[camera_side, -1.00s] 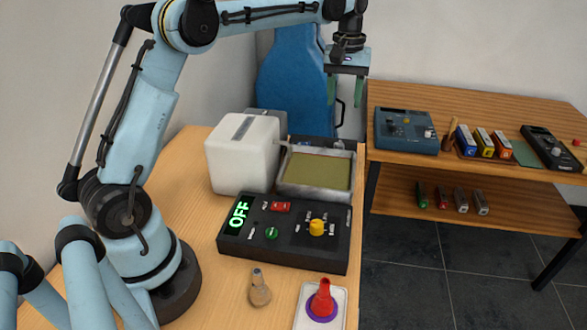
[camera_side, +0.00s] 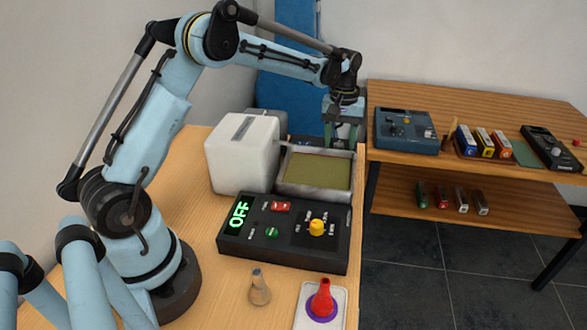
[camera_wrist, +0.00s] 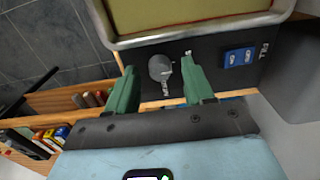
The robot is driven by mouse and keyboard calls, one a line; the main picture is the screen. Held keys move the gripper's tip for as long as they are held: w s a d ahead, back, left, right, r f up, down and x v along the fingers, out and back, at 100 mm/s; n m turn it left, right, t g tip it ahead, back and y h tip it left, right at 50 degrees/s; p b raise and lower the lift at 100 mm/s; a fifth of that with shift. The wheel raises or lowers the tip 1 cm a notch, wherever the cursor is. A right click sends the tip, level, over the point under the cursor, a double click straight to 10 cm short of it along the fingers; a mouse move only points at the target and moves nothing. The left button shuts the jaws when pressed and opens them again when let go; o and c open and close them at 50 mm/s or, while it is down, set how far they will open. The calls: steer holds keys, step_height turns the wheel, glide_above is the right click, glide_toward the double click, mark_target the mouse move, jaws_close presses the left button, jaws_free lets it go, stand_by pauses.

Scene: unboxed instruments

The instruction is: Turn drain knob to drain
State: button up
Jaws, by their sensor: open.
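A round grey knob (camera_wrist: 159,67) with a pointer sits on a black panel (camera_wrist: 215,75) beside the metal-rimmed tank in the wrist view. Small white labels around it are too small to read. My gripper (camera_wrist: 160,70) is open, its two green fingers on either side of the knob, with gaps visible. I cannot tell how far above the panel the fingertips are. In the side view my gripper (camera_side: 341,143) is lowered behind the tank (camera_side: 282,172), which hides the knob and the panel face there.
A white box (camera_side: 240,155) stands left of the tank. In front is a black control box (camera_side: 285,250) showing "OFF", with a yellow knob (camera_side: 317,228). A blue switch (camera_wrist: 240,57) is on the panel near the grey knob. A side table (camera_side: 480,110) holds instruments.

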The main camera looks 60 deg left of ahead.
steer(key=shift+f, duration=0.25)
jaws_close()
